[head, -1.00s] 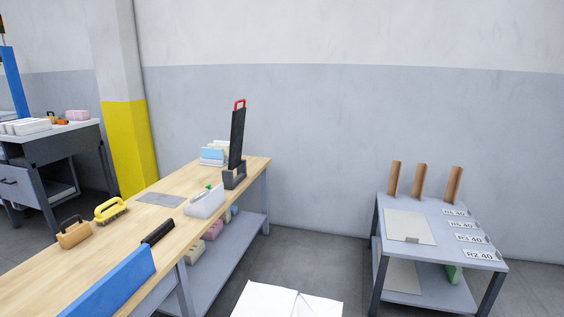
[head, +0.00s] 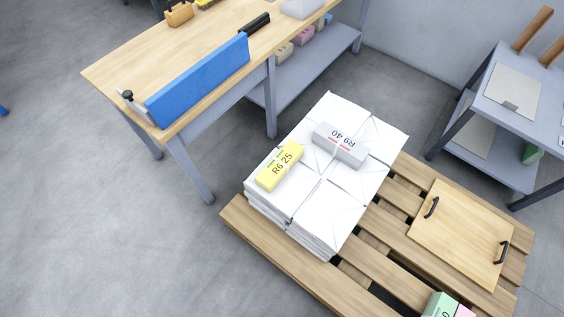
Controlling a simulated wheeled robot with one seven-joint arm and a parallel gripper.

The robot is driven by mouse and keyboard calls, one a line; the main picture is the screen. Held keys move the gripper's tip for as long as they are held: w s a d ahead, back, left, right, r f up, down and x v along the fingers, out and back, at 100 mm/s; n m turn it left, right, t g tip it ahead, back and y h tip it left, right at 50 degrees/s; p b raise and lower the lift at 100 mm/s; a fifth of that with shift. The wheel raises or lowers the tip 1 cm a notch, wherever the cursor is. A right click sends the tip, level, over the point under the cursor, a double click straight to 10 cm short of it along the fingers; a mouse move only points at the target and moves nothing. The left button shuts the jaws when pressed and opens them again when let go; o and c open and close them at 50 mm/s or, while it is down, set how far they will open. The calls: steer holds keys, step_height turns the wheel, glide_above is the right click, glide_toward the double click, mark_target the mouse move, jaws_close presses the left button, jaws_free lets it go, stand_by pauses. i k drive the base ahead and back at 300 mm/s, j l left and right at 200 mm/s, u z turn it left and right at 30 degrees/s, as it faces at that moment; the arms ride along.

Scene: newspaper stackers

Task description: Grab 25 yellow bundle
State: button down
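The yellow bundle (head: 280,167), marked "R6 25", lies on top of a stack of white paper (head: 312,207) near its left edge. A grey bundle (head: 340,145) marked "R9 40" lies beside it on the same stack, to the right and slightly farther back. The stack stands on a wooden pallet (head: 290,264). My gripper is not in the head view.
A wooden workbench (head: 140,72) with a blue panel (head: 200,80) stands at the upper left. A board with black handles (head: 462,232) and a green bundle (head: 440,305) lie on the pallet. A grey table (head: 525,105) stands at right. The floor at left is clear.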

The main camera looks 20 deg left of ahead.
mark_target(281, 164)
steer(key=j, duration=0.5)
steer(key=i+j+u, duration=0.15)
steer(key=j, duration=0.8)
steer(key=j+u, duration=0.1)
steer(key=j, duration=0.35)
steer(key=i+j+u, duration=0.1)
steer(key=j, duration=0.4)
steer(key=i+j, duration=0.15)
steer(key=j, duration=0.3)
steer(key=i+j+u, duration=0.15)
steer(key=i+j, duration=0.05)
steer(key=i, duration=0.05)
